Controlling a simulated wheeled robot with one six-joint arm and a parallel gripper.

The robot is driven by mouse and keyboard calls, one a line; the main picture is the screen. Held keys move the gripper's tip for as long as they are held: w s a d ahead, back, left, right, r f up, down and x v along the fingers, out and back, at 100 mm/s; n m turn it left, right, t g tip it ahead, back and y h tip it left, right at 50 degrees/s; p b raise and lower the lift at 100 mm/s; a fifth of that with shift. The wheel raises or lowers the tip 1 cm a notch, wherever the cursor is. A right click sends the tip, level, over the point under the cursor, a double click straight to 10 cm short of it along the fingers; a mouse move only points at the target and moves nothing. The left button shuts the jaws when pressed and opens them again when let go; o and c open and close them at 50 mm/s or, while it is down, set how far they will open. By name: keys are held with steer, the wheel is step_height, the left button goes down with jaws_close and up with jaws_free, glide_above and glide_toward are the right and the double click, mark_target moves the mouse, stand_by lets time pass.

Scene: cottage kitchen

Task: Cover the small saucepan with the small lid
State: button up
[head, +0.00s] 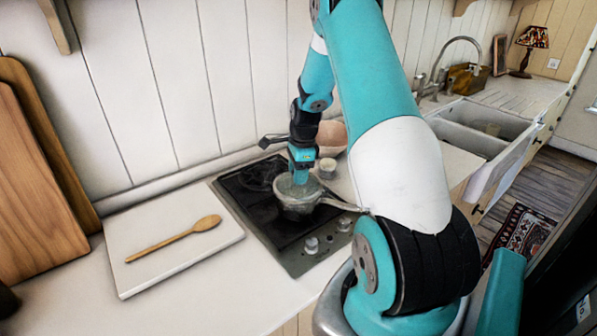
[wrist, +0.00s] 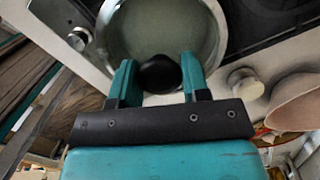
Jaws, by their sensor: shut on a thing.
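The small saucepan (head: 291,206) stands on the dark hob, its long metal handle pointing right. My gripper (head: 299,178) is directly above it, pointing down. In the wrist view my gripper (wrist: 160,80) is shut on the black knob of the small lid (wrist: 155,35), a pale, see-through disc with a metal rim. In the head view the lid (head: 289,187) is level at the saucepan's mouth, partly hidden by the gripper. I cannot tell whether its rim touches the saucepan all round.
The hob (head: 253,213) has control knobs (head: 311,245) at its front. A pinkish bowl (head: 331,136) and a small pot (head: 327,168) stand close behind on the right. A wooden spoon (head: 175,240) lies on a white board (head: 140,272) to the left. A sink (head: 485,125) is farther right.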

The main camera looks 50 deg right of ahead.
steer(key=shift+f, duration=0.4)
steer(key=o, duration=0.7)
steer(key=shift+o, duration=0.2)
steer(key=shift+r, duration=0.1)
step_height(320, 180, up, 11)
steer(key=d+p, duration=0.1)
steer(key=p, duration=0.7)
steer(key=shift+s, duration=0.4)
